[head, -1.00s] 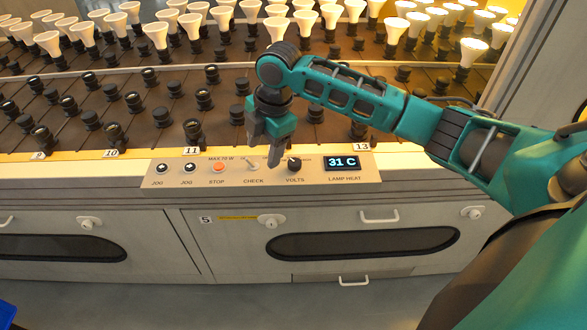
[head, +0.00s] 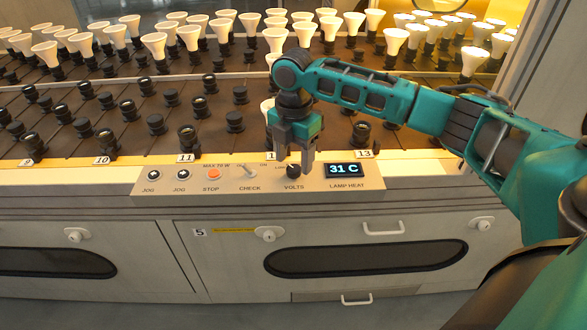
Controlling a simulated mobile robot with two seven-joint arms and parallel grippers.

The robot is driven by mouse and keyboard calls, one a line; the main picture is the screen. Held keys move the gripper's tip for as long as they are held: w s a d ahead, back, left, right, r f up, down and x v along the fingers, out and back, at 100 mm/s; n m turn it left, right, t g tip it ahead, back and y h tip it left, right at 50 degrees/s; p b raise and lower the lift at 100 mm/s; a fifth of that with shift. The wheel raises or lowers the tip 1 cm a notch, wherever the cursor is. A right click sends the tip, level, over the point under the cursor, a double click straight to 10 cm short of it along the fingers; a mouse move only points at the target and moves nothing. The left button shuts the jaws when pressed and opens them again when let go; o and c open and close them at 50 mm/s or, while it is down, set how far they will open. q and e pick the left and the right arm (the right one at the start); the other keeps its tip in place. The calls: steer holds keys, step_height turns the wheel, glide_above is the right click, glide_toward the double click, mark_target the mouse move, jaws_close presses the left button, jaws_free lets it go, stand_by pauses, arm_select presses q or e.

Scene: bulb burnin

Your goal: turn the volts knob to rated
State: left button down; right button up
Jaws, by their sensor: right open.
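The volts knob (head: 293,171) is a small black round knob on the grey control panel (head: 160,202), above the printed word VOLTS. My right gripper (head: 292,164) points down at the knob, with its fingers apart and their tips at the knob's height in the picture. I cannot tell whether the fingers touch it. The gripper hides part of the markings around the knob, so its setting is not readable. My left gripper is not in view.
The LAMP HEAT display (head: 344,170) reads 31 C on the right. Rows of sockets and white bulbs (head: 154,45) stand behind.

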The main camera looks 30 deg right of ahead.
mark_target(294, 171)
steer(key=shift+f, duration=1.3)
steer(key=shift+c, duration=0.3)
